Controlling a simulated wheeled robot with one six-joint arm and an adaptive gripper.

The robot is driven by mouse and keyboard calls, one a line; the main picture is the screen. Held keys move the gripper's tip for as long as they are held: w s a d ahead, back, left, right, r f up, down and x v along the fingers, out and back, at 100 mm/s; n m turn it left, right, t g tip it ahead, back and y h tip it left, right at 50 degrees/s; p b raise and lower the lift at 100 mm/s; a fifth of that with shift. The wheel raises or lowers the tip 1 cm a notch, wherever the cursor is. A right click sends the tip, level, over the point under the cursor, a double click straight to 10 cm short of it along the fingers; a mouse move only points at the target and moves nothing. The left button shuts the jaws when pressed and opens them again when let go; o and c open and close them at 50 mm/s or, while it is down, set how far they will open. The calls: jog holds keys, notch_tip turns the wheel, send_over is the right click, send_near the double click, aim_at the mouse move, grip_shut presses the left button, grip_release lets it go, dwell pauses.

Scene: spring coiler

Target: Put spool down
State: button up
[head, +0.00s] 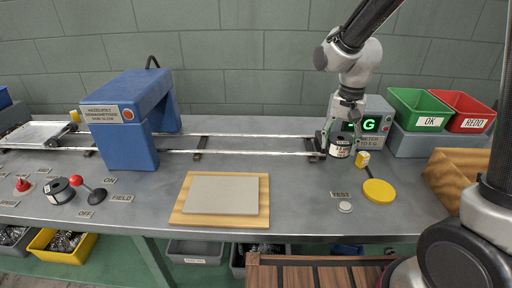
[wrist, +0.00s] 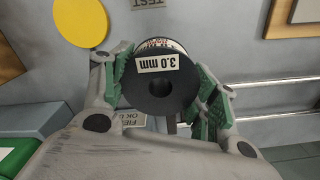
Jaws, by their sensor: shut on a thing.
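The spool (head: 341,147) is dark with a white label band. In the wrist view the spool (wrist: 161,85) shows its black round face with a centre hole and a "3.0 mm" label. My gripper (wrist: 161,92) has its green-padded fingers on both sides of the spool, shut on it. In the head view my gripper (head: 343,132) points down at the right end of the rails, in front of the meter. I cannot tell whether the spool touches the bench.
The meter (head: 377,116) shows a green "G". Green OK (head: 420,108) and red REDO (head: 464,110) bins stand at right. A yellow disc (head: 379,191) and a wooden board (head: 221,218) lie on the bench. Bare bench (head: 305,205) shows between them. A blue arch (head: 126,130) spans the rails.

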aim_at(331, 177)
notch_tip(331, 177, down, 10)
jog(key=shift+a, duration=0.1)
dwell(0.4)
jog(key=shift+f, duration=0.15)
jog(key=o, duration=1.3)
notch_tip(331, 177, up, 12)
jog(key=s+d+r+n+t, duration=0.2)
jog(key=s+d+r, duration=0.7)
jog(key=r, duration=0.2)
jog(key=s+d+r+n+t, duration=0.2)
jog(key=s+d, duration=0.4)
jog(key=s, duration=0.5)
jog(key=shift+s+r+n, duration=0.3)
jog(key=shift+r, duration=0.3)
